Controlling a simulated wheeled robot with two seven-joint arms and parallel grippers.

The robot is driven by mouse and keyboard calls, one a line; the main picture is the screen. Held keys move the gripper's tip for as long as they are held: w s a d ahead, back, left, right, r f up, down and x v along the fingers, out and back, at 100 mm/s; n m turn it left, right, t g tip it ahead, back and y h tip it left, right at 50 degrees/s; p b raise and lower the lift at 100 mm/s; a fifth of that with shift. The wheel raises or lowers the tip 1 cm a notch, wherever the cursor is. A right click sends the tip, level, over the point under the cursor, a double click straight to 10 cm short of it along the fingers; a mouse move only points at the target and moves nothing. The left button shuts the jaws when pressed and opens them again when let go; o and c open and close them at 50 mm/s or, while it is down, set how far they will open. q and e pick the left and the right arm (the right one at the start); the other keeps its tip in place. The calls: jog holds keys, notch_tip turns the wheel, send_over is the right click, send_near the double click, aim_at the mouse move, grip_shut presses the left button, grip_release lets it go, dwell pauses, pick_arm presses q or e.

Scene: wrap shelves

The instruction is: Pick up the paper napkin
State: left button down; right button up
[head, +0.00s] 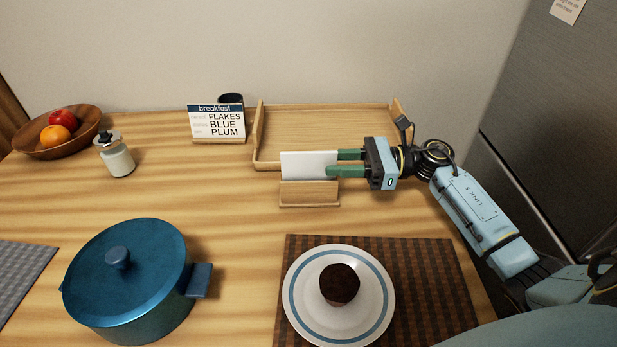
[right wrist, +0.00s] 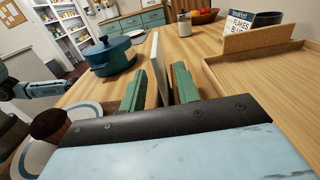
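The paper napkin (head: 308,164) is a white upright sheet in a small wooden holder (head: 309,194) near the middle of the table. It also shows edge-on in the right wrist view (right wrist: 155,58). My right gripper (head: 335,163) reaches in from the right with its green fingers at the napkin's right end. In the right wrist view the fingers (right wrist: 160,88) stand apart, one on each side of the napkin and holder, with the napkin between them. The gripper looks open, not closed on the napkin.
A wooden tray (head: 325,105) lies just behind the holder. A breakfast sign (head: 217,124) and dark cup (head: 231,99) stand left of it. A blue pot (head: 130,280), a jar (head: 117,160), a fruit bowl (head: 80,143) and a plate (head: 375,320) with a muffin (head: 339,284) surround it.

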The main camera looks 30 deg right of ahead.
aim_at(311, 164)
jog(key=x, duration=0.5)
jog(key=shift+w+a, duration=0.15)
jog(key=shift+a, duration=0.15)
grip_shut()
